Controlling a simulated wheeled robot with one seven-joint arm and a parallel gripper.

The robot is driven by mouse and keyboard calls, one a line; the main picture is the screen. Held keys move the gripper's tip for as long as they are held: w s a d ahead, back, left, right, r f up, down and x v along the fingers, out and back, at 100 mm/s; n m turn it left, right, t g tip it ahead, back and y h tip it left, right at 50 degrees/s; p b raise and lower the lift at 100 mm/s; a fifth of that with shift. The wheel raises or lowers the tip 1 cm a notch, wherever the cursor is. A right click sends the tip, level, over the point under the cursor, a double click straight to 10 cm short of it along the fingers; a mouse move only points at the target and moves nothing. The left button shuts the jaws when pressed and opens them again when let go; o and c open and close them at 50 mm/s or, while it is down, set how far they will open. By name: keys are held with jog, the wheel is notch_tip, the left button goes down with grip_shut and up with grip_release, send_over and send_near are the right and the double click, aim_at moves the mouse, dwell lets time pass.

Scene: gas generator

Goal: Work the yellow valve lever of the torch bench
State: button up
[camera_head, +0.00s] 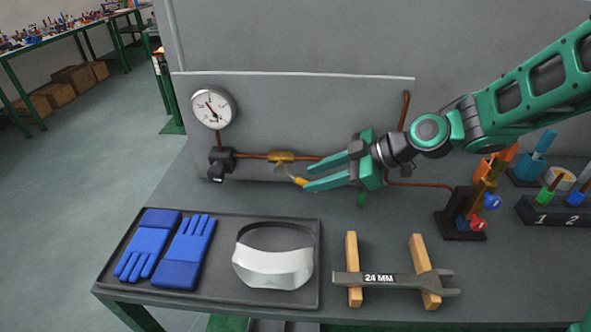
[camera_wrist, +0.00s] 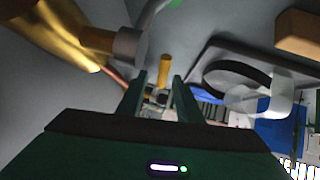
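The yellow valve (camera_head: 281,157) sits on the copper pipe along the bench's upright panel. Its yellow lever (camera_head: 299,181) hangs down and slants to the right, its end close to my fingertips. My green gripper (camera_head: 301,178) reaches in from the right with its two fingers apart, pointing left. In the wrist view my gripper (camera_wrist: 160,85) is open, and a yellow rod that looks like the lever (camera_wrist: 165,70) shows between and just beyond the fingertips. The fingers are not closed on it. I cannot tell whether either finger touches it.
A pressure gauge (camera_head: 213,106) and a black fitting (camera_head: 221,161) are left of the valve. In front lie a tray (camera_head: 213,302) with blue gloves (camera_head: 187,252) and a white visor (camera_head: 272,266), and a wrench (camera_head: 391,280) on wooden blocks. A torch stand (camera_head: 464,213) is at right.

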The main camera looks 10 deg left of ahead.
jog(key=r, duration=0.3)
jog(key=shift+s+a+r, duration=0.1)
jog(key=shift+s+a, duration=0.15)
jog(key=s+a+r, duration=0.6)
jog(key=s, duration=0.3)
jog(key=shift+r, duration=0.15)
jog(key=shift+c, duration=0.6)
jog(key=shift+w, duration=0.15)
jog(key=c, duration=0.5)
jog(key=w+d+r+h, duration=0.1)
jog(key=w+d, duration=0.1)
jog(key=d, duration=0.2)
jog(key=w+d+r+h, duration=0.1)
jog(key=w+d+h, duration=0.1)
jog(key=d, duration=0.2)
jog(key=w+d+r+h, duration=0.1)
jog(key=w+d, duration=0.1)
jog(key=d, duration=0.2)
jog(key=shift+w+d, duration=0.25)
jog(key=shift+w, duration=0.15)
grip_shut()
jog(key=shift+h, duration=0.3)
jog(key=x, duration=1.3)
jog(key=shift+w+d+f, duration=0.15)
jog(key=shift+w+f, duration=0.2)
jog(key=shift+f, duration=0.05)
